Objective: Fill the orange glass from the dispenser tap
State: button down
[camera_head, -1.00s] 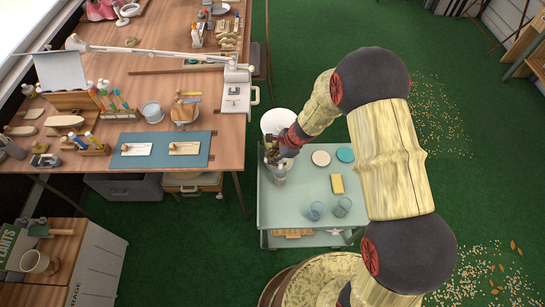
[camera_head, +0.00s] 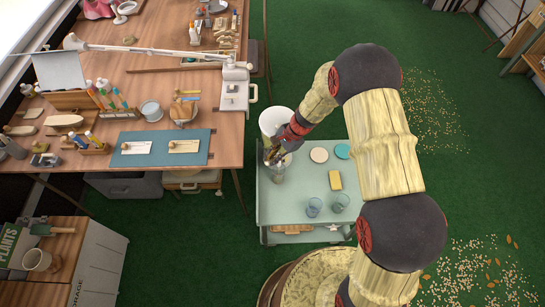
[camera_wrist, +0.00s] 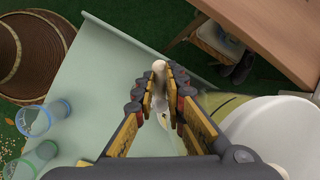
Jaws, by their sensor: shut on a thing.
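The white dispenser (camera_head: 274,120) stands at the cart's far left corner, and its wall fills the lower right of the wrist view (camera_wrist: 275,130). My gripper (camera_head: 272,156) is beside it. In the wrist view my gripper (camera_wrist: 160,88) is nearly closed around a small pale, round-ended piece (camera_wrist: 159,66), which looks like the tap lever; the fingers hide most of it. A clear glass (camera_head: 278,174) stands just below my gripper in the head view. Its rim colour is too small to tell, so I cannot confirm that it is the orange glass. I cannot see any water level.
The pale green cart (camera_head: 290,205) also bears a blue glass (camera_head: 314,207), a greenish glass (camera_head: 340,203), a yellow sponge (camera_head: 335,180), a beige disc (camera_head: 319,155) and a teal disc (camera_head: 342,151). A cluttered wooden workbench (camera_head: 225,150) stands to the left.

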jog(key=shift+s+f, duration=0.15)
jog(key=c, duration=2.1)
grip_release()
jog(key=shift+c, duration=0.2)
jog(key=shift+d+r, duration=0.15)
jog(key=shift+r, duration=0.25)
jog(key=v, duration=1.1)
jog(key=shift+d+r, duration=0.1)
